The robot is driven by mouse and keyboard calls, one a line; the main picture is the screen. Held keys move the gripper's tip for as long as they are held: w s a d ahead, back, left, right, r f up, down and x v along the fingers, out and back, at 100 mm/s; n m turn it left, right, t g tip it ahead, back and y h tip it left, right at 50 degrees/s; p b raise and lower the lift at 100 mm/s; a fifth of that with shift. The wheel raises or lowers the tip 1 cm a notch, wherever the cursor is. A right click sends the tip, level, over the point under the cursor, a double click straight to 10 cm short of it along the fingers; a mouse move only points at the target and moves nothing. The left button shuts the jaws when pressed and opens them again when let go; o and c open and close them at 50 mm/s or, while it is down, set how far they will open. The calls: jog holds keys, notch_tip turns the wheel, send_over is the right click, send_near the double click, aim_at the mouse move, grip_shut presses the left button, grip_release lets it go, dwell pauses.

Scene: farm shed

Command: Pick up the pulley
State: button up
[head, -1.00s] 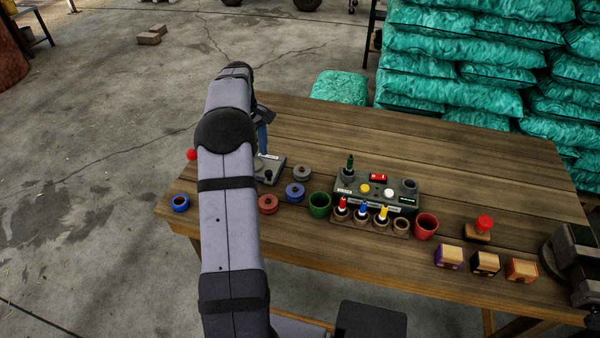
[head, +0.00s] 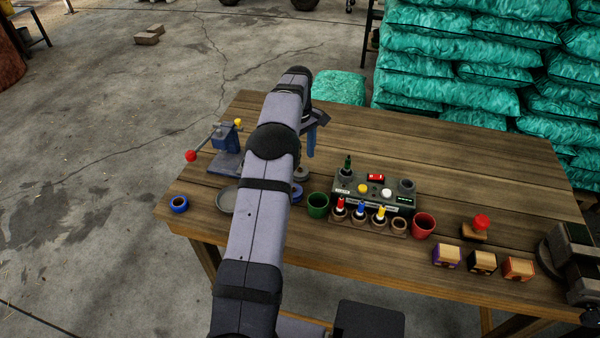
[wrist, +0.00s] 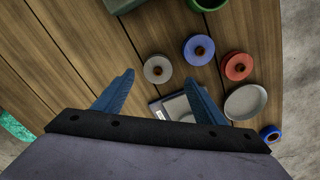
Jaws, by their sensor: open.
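Three round, grooved, pulley-like discs with dark brown hubs lie on the wooden table: a grey one (wrist: 157,70), a blue one (wrist: 198,51) and a red one (wrist: 238,67). In the head view the grey disc (head: 302,173) and blue disc (head: 297,193) show only partly beside my arm; the red one is hidden. I cannot tell which one the task means. The gripper also shows in the head view (head: 312,145).
A green cup (head: 318,204), a switch box (head: 375,190) and a rack (head: 368,222) stand right of the discs. A grey dish (head: 226,199), a blue ring (head: 179,204) and a blue crank device (head: 226,145) are on the left. The table's back right is clear.

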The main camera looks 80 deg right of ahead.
jog(key=shift+s+d+f+p, duration=0.1)
jog(key=shift+f+p, duration=0.65)
jog(key=shift+f, duration=0.55)
jog(key=shift+s+f+p, duration=0.1)
jog(key=shift+f+p, duration=0.65)
jog(key=shift+f, duration=0.55)
jog(key=c, duration=1.2)
